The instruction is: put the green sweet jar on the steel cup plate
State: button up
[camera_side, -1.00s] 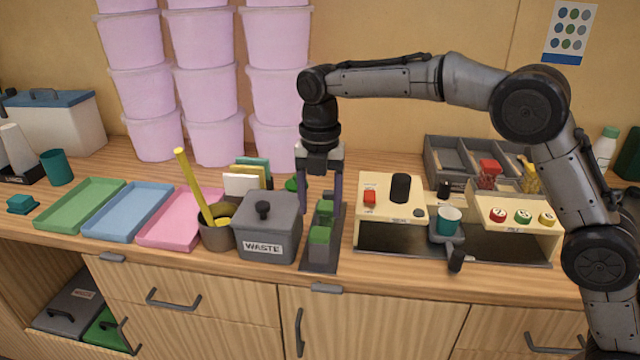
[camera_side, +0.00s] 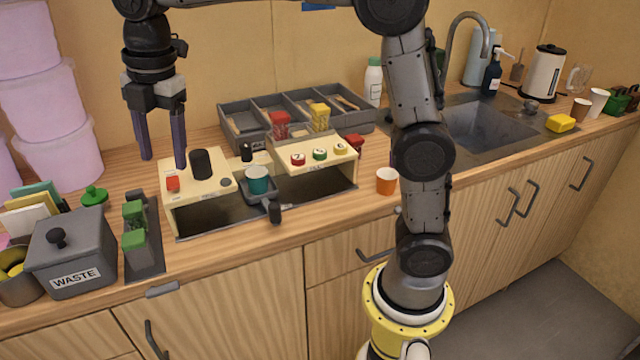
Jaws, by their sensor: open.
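My gripper (camera_side: 163,160) is open and empty, pointing down, with its fingertips near the back left corner of the cream machine. No green item is between its fingers. A green lidded item with a knob (camera_side: 94,196) stands behind the waste box. Blocky green-topped items (camera_side: 134,242) sit in a dark rack left of the machine. I cannot tell which of these is the green sweet jar. A grey plate (camera_side: 248,197) is under a teal cup (camera_side: 258,178) at the machine's middle; I cannot tell surely that it is the steel cup plate.
The grey waste box (camera_side: 72,254) stands left of the rack. The cream machine (camera_side: 170,207) carries a black cylinder (camera_side: 200,163). A divided grey tray (camera_side: 236,110) behind holds red (camera_side: 280,124) and yellow (camera_side: 320,115) jars. An orange cup (camera_side: 386,181) stands on the right.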

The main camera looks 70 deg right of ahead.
jog(key=s+d+f+m+t, duration=0.1)
jog(key=s+d+f+m, duration=0.1)
jog(key=s+m, duration=0.4)
jog(key=s+d+f+m+t, duration=0.1)
jog(key=s+d+f+m, duration=0.1)
jog(key=s+m, duration=0.5)
jog(key=s+d+f+m+t, duration=0.2)
jog(key=s+m, duration=0.4)
jog(key=s, duration=0.5)
jog(key=shift+s+d+f, duration=0.25)
jog(key=shift+d+f, duration=0.3)
jog(key=shift+d, duration=0.55)
